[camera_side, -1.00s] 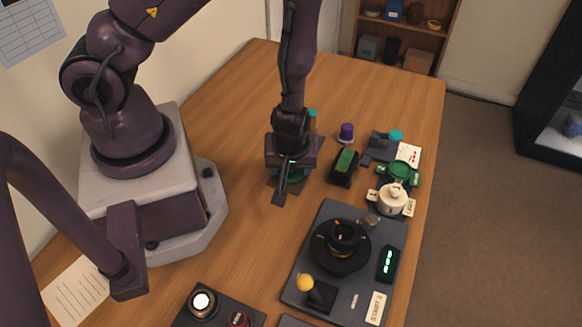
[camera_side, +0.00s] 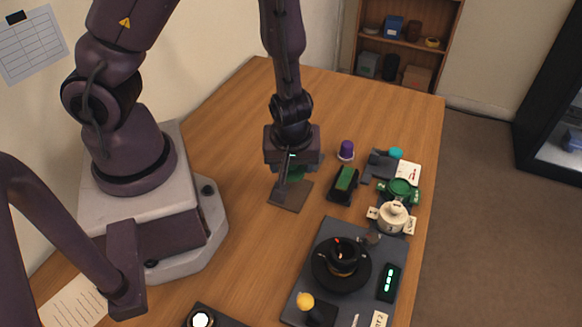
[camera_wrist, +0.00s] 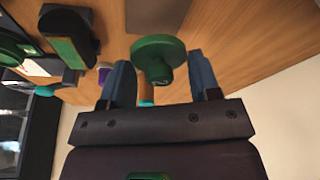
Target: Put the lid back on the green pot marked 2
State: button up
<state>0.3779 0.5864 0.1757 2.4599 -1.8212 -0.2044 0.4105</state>
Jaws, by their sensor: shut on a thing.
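The green lid (camera_side: 295,173) hangs under my gripper (camera_side: 289,176), above a brown square plate (camera_side: 290,196). In the wrist view, the lid (camera_wrist: 158,47) shows as a green disc with a stubby knob between the two blue-grey fingers of my gripper (camera_wrist: 162,88). My gripper is shut on the lid. The green pot (camera_side: 402,189) stands to the right near the table's far right edge, behind the cream pot. Its top looks open, with a dark green inside.
A cream pot (camera_side: 392,216) with its lid on stands just in front of the green pot. A black case with a green top (camera_side: 344,182), a purple-capped item (camera_side: 346,150) and a grey block (camera_side: 379,166) lie nearby. A grey panel (camera_side: 330,238) fills the front right.

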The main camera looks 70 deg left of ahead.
jog(key=shift+s+a+r, duration=0.1)
jog(key=shift+r, duration=1.7)
jog(key=shift+s, duration=0.1)
jog(key=w+d+f+m, duration=0.1)
jog(key=w+d, duration=0.2)
jog(key=w, duration=0.4)
jog(key=w+d+f+m, duration=0.1)
jog(key=w+d, duration=0.3)
jog(key=w, duration=0.3)
notch_tip(320, 180, up, 3)
jog(key=m+t, duration=0.1)
jog(key=m, duration=0.1)
send_over(401, 184)
jog(key=shift+s+d+f+m+h, duration=0.3)
jog(key=shift+s+d+f+h, duration=0.1)
jog(key=shift+f, duration=3)
jog(key=shift+f, duration=0.15)
